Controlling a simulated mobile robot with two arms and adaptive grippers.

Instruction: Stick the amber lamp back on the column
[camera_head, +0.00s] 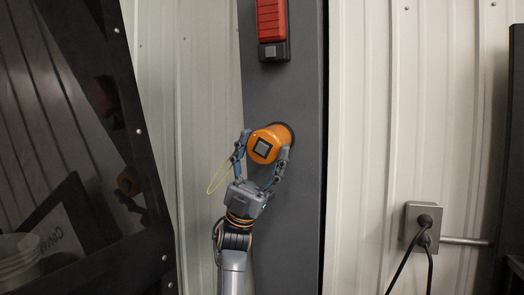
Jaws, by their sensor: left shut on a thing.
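The amber lamp (278,133) is a short orange cylinder with a grey square on the end that faces me. It is in front of the dark grey column (285,235), near the middle of the view. My left gripper (265,150) comes from below and is shut on the lamp, one finger on each side. A dark round edge shows behind the lamp against the column. I cannot tell whether the lamp touches the column. A thin yellow loop (218,178) hangs to the left of the gripper. My right gripper is not in view.
A red unit (271,22) with a dark lower end is on the column above the lamp. A grey outlet box (423,225) with a plugged-in black cable is on the corrugated wall (365,110) at right. A dark framed panel (128,105) and a white bucket (18,258) are at left.

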